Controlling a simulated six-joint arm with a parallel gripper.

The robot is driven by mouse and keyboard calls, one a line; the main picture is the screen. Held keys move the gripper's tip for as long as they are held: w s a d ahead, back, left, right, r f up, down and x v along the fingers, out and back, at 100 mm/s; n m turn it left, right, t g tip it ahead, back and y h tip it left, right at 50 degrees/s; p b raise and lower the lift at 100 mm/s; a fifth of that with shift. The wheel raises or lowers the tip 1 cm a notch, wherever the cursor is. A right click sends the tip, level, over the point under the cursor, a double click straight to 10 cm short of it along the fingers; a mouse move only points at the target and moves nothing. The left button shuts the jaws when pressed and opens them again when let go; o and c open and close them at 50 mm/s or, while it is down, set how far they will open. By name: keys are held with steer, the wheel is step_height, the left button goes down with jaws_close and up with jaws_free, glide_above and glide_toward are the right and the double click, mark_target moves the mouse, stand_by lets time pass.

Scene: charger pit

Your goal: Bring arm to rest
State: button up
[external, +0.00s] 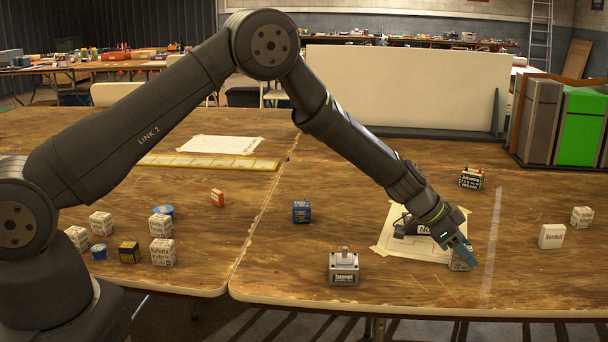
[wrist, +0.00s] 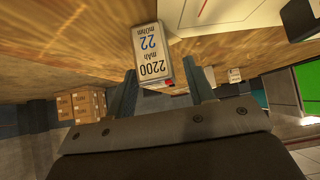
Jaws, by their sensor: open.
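The block appears to sit on the table between or just beyond the fingertips; contact with either finger cannot be told. My arm reaches out from the left, bent at the elbow, away from a rest pose.
A taped white sheet (external: 392,240) lies behind my gripper, with a dark object partly hidden by my arm. A grey device (external: 344,268), a blue block (external: 301,211), a dark block (external: 471,179) and a white block (external: 551,236) stand around. Several blocks stand on the left table.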

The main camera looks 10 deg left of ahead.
steer(key=r, duration=0.2)
steer(key=s+r, duration=0.1)
steer(key=shift+r, duration=0.4)
steer(key=s+r, duration=0.6)
steer(key=s, duration=0.4)
steer(key=w+a+n, duration=0.1)
steer(key=w+a, duration=0.6)
steer(key=w, duration=0.4)
steer(key=w+a, duration=0.7)
steer(key=w, duration=0.3)
steer(key=w+a+t, duration=0.1)
steer(key=w+a, duration=0.6)
steer(key=a, duration=0.3)
steer(key=w+a+n, duration=0.1)
steer(key=w+a, duration=0.7)
steer(key=a, duration=0.2)
steer(key=shift+t, duration=0.4)
steer(key=shift+o, duration=0.6)
steer(key=shift+f+y, duration=0.1)
steer(key=shift+y, duration=0.2)
